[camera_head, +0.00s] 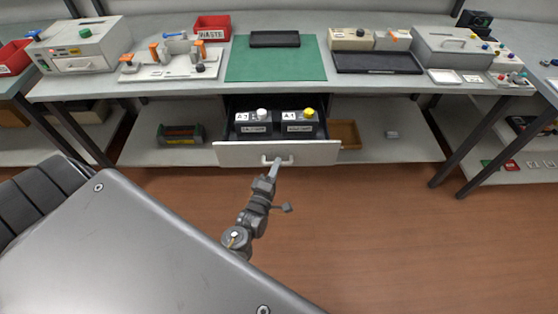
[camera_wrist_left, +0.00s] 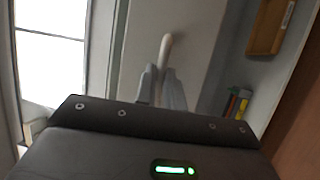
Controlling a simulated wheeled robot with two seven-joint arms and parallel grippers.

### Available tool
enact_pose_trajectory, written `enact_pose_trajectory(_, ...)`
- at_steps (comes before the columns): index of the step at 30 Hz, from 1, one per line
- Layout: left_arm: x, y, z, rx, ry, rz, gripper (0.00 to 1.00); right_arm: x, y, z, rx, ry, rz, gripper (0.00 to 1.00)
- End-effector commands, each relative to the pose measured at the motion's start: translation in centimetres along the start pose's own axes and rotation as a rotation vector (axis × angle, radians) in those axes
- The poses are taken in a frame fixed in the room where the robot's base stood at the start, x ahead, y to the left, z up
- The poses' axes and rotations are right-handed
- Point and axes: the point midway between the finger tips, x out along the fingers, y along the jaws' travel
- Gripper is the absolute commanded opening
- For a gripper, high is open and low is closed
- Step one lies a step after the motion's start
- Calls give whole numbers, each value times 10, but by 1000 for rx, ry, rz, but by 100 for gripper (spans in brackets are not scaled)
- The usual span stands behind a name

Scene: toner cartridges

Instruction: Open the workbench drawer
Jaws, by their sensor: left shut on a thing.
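The workbench drawer (camera_head: 230,154) is pulled out under the middle of the bench. Its pale front panel stands forward of the lower shelf. Its white bar handle (camera_head: 289,160) is at the middle of that panel, and it also shows in the left wrist view (camera_wrist_left: 166,46). My left gripper (camera_head: 274,167) reaches up to the handle and is shut on it. In the left wrist view its two fingers (camera_wrist_left: 160,82) sit on either side of the handle. Two dark toner cartridges stand in the open drawer, one labelled A3 (camera_head: 253,123) and one labelled A1 (camera_head: 299,123). My right gripper is not in view.
A green mat (camera_head: 276,70) with a black tray (camera_head: 275,39) lies on the bench top. A wooden tray (camera_head: 344,134) sits on the lower shelf right of the drawer. The brown floor in front is clear.

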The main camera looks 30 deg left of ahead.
Motion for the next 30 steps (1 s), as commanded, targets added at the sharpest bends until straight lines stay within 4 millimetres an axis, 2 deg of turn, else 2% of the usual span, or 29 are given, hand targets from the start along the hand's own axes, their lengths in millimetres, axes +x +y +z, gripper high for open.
enact_pose_trajectory(10,-1,0,-1,1,3,1,0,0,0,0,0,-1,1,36)
enact_pose_trajectory(11,-1,0,-1,1,3,1,14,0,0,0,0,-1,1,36)
enact_pose_trajectory(15,-1,0,-2,1,3,0,32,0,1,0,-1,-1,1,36)
enact_pose_trajectory(30,-6,-1,0,1,2,0,32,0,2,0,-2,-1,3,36)
